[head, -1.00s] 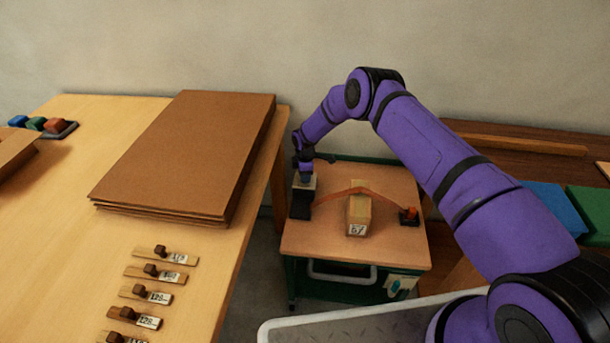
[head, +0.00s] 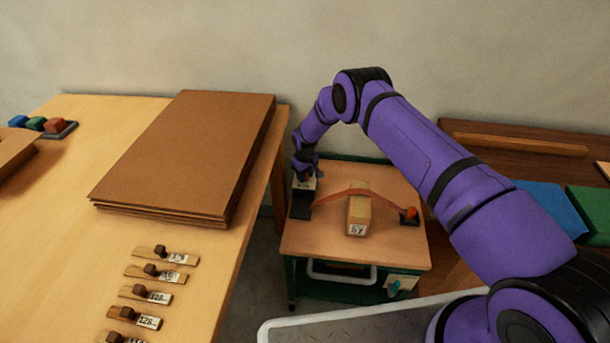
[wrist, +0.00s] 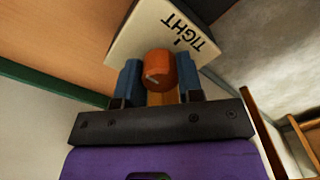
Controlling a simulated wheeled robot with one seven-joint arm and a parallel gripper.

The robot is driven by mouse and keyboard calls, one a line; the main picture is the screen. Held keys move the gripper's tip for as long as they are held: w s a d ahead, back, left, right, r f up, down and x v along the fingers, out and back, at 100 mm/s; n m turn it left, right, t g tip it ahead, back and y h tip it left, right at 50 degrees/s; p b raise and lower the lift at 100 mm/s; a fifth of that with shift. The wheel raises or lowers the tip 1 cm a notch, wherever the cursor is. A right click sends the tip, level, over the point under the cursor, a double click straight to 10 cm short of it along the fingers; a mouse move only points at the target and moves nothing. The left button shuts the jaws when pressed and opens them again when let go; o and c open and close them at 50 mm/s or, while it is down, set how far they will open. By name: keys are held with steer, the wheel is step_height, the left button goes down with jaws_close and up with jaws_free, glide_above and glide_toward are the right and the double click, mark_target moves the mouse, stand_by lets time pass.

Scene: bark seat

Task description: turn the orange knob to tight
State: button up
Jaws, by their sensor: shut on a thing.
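The orange knob (wrist: 158,66) sits between my gripper's (wrist: 160,84) two blue fingers in the wrist view, and the fingers are shut on it. A pale mark shows on the knob's face. Just beyond it is a white plate (wrist: 150,30) with the printed word TIGHT and a short tick line near the knob. In the head view my gripper (head: 304,174) is at the top of a black post (head: 301,205) on the left of a small table; the knob is hidden there.
The small table (head: 330,245) is otherwise bare. A bench with brown boards (head: 190,150) stands left.

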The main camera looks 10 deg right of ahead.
steer(key=m, duration=0.4)
steer(key=shift+m, duration=0.3)
steer(key=m, duration=0.3)
steer(key=shift+m, duration=0.3)
steer(key=m, duration=0.4)
steer(key=shift+m, duration=2.2)
steer(key=o, duration=0.9)
step_height(320, 180, up, 11)
steer(key=shift+f, duration=0.1)
